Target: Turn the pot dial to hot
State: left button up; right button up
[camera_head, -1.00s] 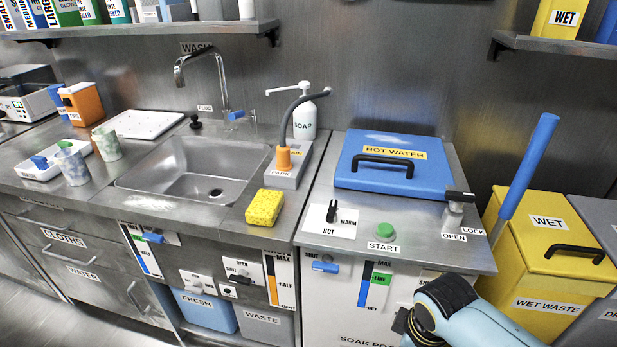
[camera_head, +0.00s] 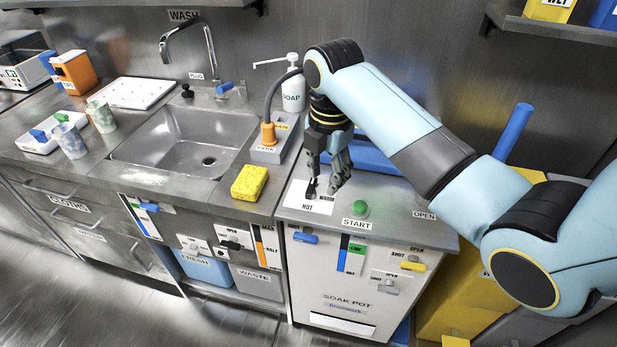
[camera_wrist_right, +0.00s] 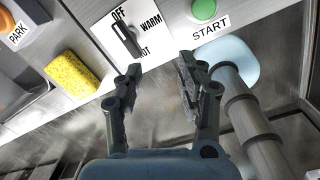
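The pot dial is a black lever knob (camera_head: 311,188) on a white plate (camera_head: 319,206) on the steel counter. In the right wrist view the dial (camera_wrist_right: 127,38) lies along the line between OFF and HOT, with WARM to its right. I cannot tell which end is its pointer. My right gripper (camera_head: 327,187) reaches down over the plate. In the wrist view its fingers (camera_wrist_right: 160,68) are apart with nothing between them. The dial is beyond the left fingertip, apparently not gripped. The blue pot lid (camera_head: 370,154) is partly hidden behind my right arm. My left gripper is out of view.
A green START button (camera_head: 360,208) is right of the dial plate. The yellow wet-waste bin (camera_head: 460,285) stands right of the counter.

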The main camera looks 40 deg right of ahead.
aim_at(311, 185)
jog(key=w+r+n, duration=0.4)
jog(key=w+n, duration=0.1)
jog(key=shift+g, duration=0.4)
notch_tip(311, 185, down, 11)
jog(key=shift+w+d+r, duration=0.1)
jog(key=shift+r, duration=0.05)
grip_shut()
